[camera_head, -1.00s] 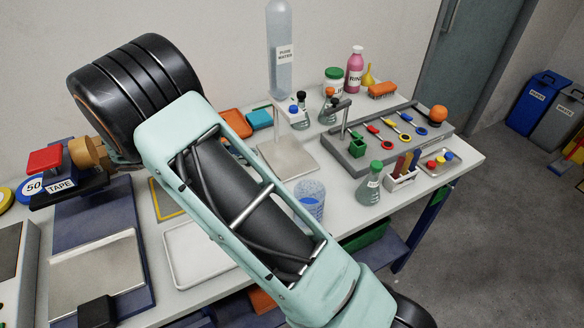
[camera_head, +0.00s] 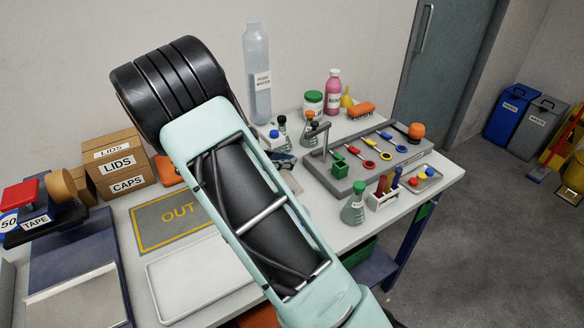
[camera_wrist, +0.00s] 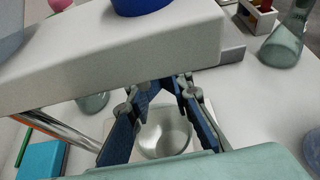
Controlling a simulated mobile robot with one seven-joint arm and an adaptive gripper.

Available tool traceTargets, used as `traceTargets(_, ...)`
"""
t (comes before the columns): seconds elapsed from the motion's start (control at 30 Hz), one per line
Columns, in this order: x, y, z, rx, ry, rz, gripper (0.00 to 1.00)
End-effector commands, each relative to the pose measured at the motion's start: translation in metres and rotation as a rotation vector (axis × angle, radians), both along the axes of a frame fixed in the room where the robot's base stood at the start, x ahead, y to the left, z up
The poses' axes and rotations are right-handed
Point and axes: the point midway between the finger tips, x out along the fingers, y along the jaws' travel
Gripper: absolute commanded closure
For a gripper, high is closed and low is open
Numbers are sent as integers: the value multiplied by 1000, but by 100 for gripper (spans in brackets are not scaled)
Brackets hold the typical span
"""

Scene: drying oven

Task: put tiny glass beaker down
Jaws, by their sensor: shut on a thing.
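The tiny glass beaker (camera_wrist: 163,135) is clear and empty-looking. In the wrist view it sits between the two blue-padded fingers of my gripper (camera_wrist: 163,92), which is shut on it. A pale square plate (camera_wrist: 203,108) shows just beyond and below the beaker; I cannot tell whether the beaker touches it. In the head view my gripper (camera_head: 283,160) shows only as a small dark-blue part beside my arm, and the beaker cannot be made out there.
A raised pale slab (camera_wrist: 110,55) with a blue-topped object crosses close above my fingers. A metal rod (camera_wrist: 60,128) and teal box (camera_wrist: 40,158) are at left. Flasks, a tool rack (camera_head: 370,160) and green-stoppered flask (camera_head: 354,205) stand right. An OUT mat (camera_head: 150,237) and white tray (camera_head: 190,280) lie left.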

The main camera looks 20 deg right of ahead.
Motion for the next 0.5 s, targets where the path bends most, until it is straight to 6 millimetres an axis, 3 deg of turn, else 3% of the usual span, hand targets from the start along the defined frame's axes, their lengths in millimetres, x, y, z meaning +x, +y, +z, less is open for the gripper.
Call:
traceTargets(0.17, 2, -15, -3, -1, 2, 0, 100)
traceTargets(0.33, 2, -13, -31, -3, 2, 0, 100)
traceTargets(0.5, 3, -13, -34, -2, -2, 0, 100)
